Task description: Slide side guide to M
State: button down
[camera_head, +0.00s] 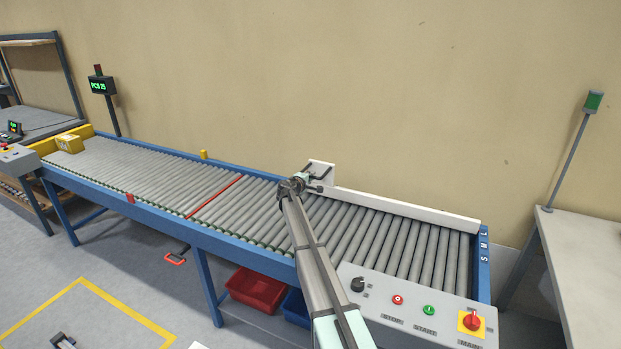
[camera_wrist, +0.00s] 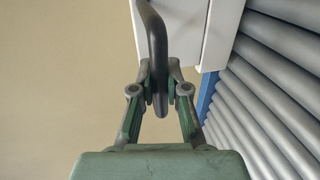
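The white side guide (camera_head: 405,206) runs along the far side of the roller conveyor, with its right end near the far end of the size marks. The size marks (camera_head: 484,246), letters including M, are on the blue end rail; the guide's end is beyond the M. A dark curved handle (camera_wrist: 157,45) stands out at the guide's left end. My gripper (camera_head: 304,182) is at that handle. In the wrist view, my gripper (camera_wrist: 160,76) has its fingers closed in on both sides of the handle, and they appear to touch it.
A control box (camera_head: 415,309) with a knob and buttons stands at the near right corner, close to my arm. The rollers (camera_head: 385,240) in front of the guide are clear. A yellow-brown box (camera_head: 69,143) sits at the far left of the conveyor. The wall is behind.

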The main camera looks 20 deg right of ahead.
jog(key=shift+a, duration=0.1)
jog(key=f+b+v, duration=0.1)
jog(key=b+v, duration=0.3)
jog(key=v, duration=0.3)
jog(key=shift+s+a+f+b, duration=0.25)
jog(key=shift+s+a+b, duration=0.05)
jog(key=shift+s+a, duration=0.05)
jog(key=c, duration=1.2)
grip_release()
jog(key=shift+o, duration=0.2)
